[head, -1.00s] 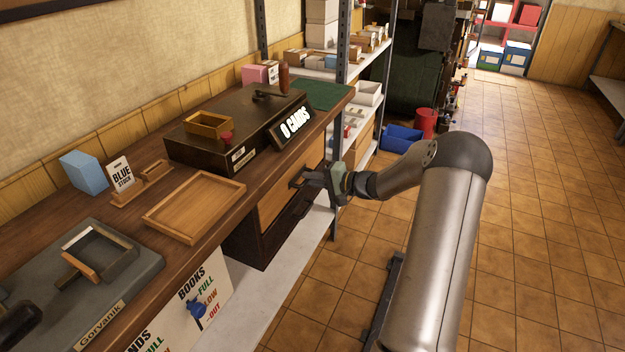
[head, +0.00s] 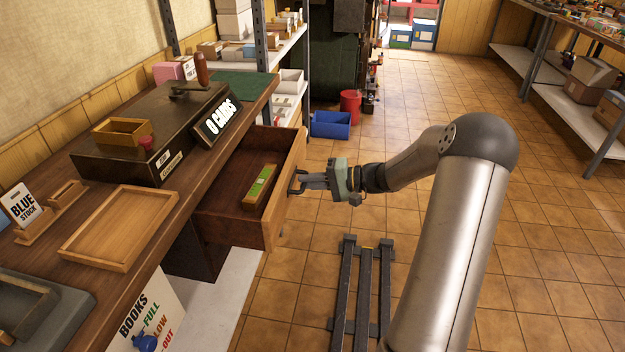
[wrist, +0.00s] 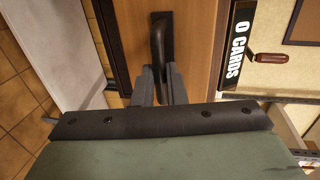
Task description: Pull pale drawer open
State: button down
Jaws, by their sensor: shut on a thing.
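The pale drawer (head: 272,228) stands well out from under the wooden bench in the head view, its dark inside showing. A small wooden block with a green top (head: 259,187) lies in it. My gripper (head: 298,182) is at the drawer's pale front, shut on the dark handle. In the wrist view the black bar handle (wrist: 158,50) runs down between the two fingers of my gripper (wrist: 158,85), against the pale front (wrist: 195,45).
On the bench are a wooden tray (head: 118,228), a dark press box (head: 125,150) and the "0 CARDS" sign (head: 216,121). A floor rail (head: 367,295) lies below my arm. Tiled floor at right is clear.

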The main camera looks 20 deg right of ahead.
jog(key=shift+s+d, duration=0.15)
jog(key=shift+d, duration=0.15)
jog(key=c, duration=1.5)
grip_release()
jog(key=v, duration=1.7)
jog(key=shift+d+r+p, duration=0.15)
jog(key=shift+p, duration=0.25)
